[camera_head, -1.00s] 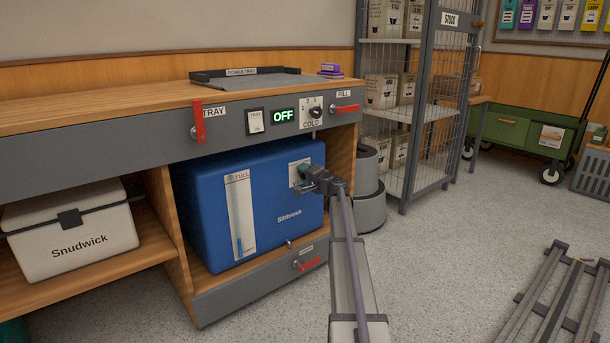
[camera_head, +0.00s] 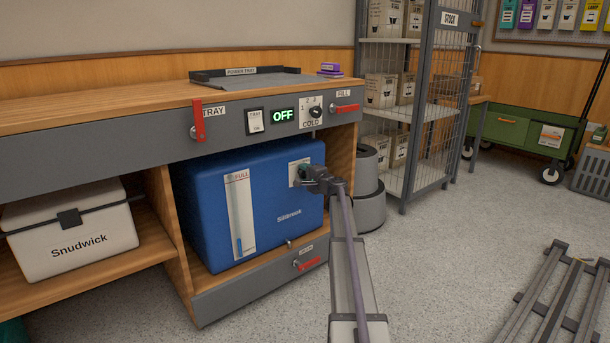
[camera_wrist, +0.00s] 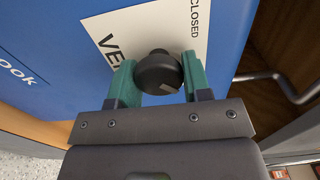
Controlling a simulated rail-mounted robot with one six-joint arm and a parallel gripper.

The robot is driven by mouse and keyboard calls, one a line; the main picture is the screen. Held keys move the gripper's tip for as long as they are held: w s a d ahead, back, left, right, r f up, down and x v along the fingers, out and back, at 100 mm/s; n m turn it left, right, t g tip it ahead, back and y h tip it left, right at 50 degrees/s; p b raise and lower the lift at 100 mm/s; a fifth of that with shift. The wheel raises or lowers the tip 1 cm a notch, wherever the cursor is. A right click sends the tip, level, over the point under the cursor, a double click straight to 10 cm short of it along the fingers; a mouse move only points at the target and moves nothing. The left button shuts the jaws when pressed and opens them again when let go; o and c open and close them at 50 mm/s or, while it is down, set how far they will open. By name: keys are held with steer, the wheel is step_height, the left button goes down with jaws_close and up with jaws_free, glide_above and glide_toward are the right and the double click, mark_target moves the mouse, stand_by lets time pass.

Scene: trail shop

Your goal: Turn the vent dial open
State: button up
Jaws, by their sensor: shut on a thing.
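The vent dial (camera_wrist: 158,72) is a black round knob in the wrist view. It sits on a white label plate (camera_wrist: 150,28) whose visible letters read "VE" and "CLOSED". The plate is on the front of a blue box (camera_head: 205,190), toward its right end. My gripper (camera_wrist: 158,80) has its two green fingers on either side of the dial and is shut on it. In the head view my gripper (camera_head: 306,173) reaches the plate and covers the dial. The dial's pointer position is hard to tell.
The box sits in an open bay under a wooden counter (camera_head: 110,104). A panel above has red levers (camera_head: 198,120), an "OFF" display (camera_head: 283,116) and a cold knob (camera_head: 316,112). A drawer front (camera_head: 230,294) lies below. A white Snudwick cooler (camera_head: 65,240) stands left.

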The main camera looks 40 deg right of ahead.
steer(key=o, duration=0.9)
steer(key=s, duration=1)
steer(key=shift+s, duration=0.4)
